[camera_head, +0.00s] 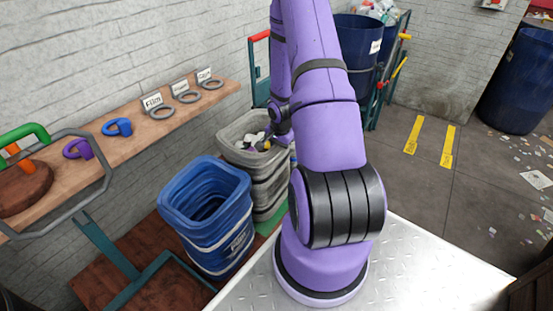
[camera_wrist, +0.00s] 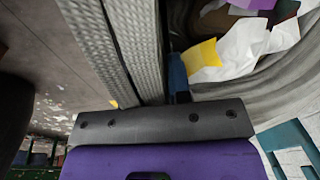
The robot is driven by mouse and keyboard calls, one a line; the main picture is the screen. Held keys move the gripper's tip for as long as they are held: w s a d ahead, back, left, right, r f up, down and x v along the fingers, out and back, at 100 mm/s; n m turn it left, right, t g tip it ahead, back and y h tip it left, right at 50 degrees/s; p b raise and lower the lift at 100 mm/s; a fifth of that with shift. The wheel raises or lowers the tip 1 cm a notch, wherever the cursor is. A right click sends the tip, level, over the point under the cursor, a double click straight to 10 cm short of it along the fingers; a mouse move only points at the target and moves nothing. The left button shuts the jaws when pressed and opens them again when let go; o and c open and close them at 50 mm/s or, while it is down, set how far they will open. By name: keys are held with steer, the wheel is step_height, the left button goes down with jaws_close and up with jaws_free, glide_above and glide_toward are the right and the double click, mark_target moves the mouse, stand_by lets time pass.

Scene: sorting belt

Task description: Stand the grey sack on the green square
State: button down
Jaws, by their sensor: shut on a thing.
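The grey sack (camera_head: 266,180) stands upright and open-topped beside the blue sack in the head view, with mixed litter in its mouth. A strip of green, part of the green square (camera_head: 266,228), shows at its foot; my arm hides the rest, and I cannot tell how much of the sack's base is over it. My gripper (camera_head: 279,127) is at the sack's right rim, mostly hidden by my arm. In the wrist view, the grey sack (camera_wrist: 215,88) is close against the gripper, with white and yellow scraps inside. The gripper is shut on it.
A blue sack (camera_head: 206,212) stands close on the left. A wooden shelf (camera_head: 130,125) with handles and labelled rings runs along the wall. Blue barrels (camera_head: 357,45) on a trolley stand behind. Floor with yellow strips (camera_head: 413,135) is open at the right.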

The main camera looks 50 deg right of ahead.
mark_target(278, 158)
steer(key=shift+f, duration=2.25)
steer(key=c, duration=1.1)
jaws_free()
steer(key=shift+f, duration=0.1)
steer(key=shift+o, duration=0.2)
